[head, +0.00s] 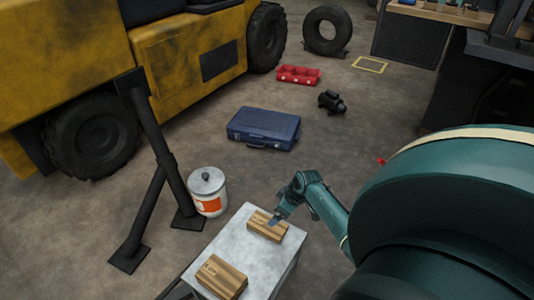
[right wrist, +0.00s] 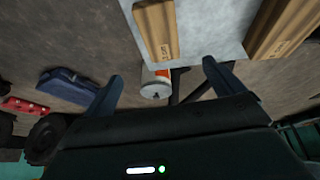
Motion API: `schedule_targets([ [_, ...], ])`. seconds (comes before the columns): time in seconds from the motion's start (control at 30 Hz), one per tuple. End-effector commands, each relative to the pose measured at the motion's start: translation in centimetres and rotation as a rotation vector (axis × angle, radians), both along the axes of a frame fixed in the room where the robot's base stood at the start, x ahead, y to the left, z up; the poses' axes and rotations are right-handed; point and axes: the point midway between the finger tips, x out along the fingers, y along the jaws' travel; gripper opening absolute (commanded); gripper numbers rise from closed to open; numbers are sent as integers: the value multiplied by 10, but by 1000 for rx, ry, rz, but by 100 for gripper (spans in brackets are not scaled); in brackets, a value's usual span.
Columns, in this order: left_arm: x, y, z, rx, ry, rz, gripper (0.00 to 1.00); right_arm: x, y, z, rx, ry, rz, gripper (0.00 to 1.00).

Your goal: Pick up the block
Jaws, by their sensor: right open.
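Two wooden blocks with dark print lie on a pale grey table (head: 238,249). One block (head: 267,227) is at the far end, the other (head: 222,278) at the near end. My right gripper (head: 276,219) is at the far block's right end, above it or beside it; I cannot tell the exact gap. In the right wrist view the open fingers (right wrist: 162,75) have nothing between them. The far block (right wrist: 157,32) lies beyond the fingertips, across the gap's line. The near block (right wrist: 283,27) is off to the right. My left gripper is in no view.
A white bucket (head: 208,192) stands just left of the table, beside a black stand (head: 166,150). A blue case (head: 263,128), a red tray (head: 298,75) and a tyre (head: 327,31) are farther back. A yellow forklift (head: 190,50) fills the upper left.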

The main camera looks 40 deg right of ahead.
Motion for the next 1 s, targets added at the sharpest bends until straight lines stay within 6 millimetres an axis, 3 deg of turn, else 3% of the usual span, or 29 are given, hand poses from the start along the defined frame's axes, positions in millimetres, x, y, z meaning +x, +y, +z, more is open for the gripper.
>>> schedule_targets([
  [0.03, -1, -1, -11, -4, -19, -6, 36, 4, -4, -14, 17, 5, 1, 94],
  [0.27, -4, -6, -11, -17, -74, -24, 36, 11, -8, -30, 57, 20, 11, 94],
  [0.53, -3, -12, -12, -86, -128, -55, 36, 29, -1, -77, 57, 20, 11, 94],
  [0.83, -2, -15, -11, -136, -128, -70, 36, 38, 2, -99, 55, 19, 11, 94],
  [1.0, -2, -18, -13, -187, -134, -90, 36, 44, 9, -125, 57, 18, 10, 94],
])
